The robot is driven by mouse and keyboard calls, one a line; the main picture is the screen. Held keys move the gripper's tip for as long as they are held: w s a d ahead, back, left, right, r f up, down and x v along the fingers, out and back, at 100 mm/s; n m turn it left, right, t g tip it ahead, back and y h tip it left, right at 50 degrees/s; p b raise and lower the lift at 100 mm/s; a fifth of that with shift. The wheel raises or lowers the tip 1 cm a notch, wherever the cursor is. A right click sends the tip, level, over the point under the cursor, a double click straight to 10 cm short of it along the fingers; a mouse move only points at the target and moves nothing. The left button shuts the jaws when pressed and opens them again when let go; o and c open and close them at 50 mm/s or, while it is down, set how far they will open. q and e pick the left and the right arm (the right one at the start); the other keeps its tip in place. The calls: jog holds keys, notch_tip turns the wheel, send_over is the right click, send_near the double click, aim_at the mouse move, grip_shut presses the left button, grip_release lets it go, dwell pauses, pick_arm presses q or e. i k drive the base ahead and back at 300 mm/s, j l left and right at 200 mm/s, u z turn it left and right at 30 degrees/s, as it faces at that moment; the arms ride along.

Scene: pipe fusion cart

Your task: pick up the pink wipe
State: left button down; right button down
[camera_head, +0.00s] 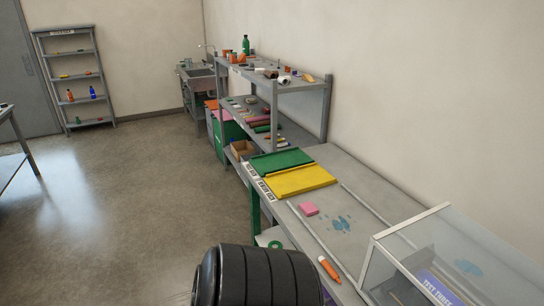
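The pink wipe (308,209) is a small, flat pink block. It lies on the grey workbench (349,178), left of a blue wet-looking patch (342,224) and just in front of the yellow tray (298,181). Nothing touches it from above and its top is clear. Neither of my grippers is in view.
A green tray (281,161) lies behind the yellow one. An orange marker-like tool (329,269) lies near the bench's front edge. A clear-walled case (447,255) stands at right. Rails run along the bench. A loaded grey shelf (279,87) stands behind. Open floor (130,190) lies left.

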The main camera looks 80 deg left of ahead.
aim_at(308, 209)
jog(key=u, duration=2.35)
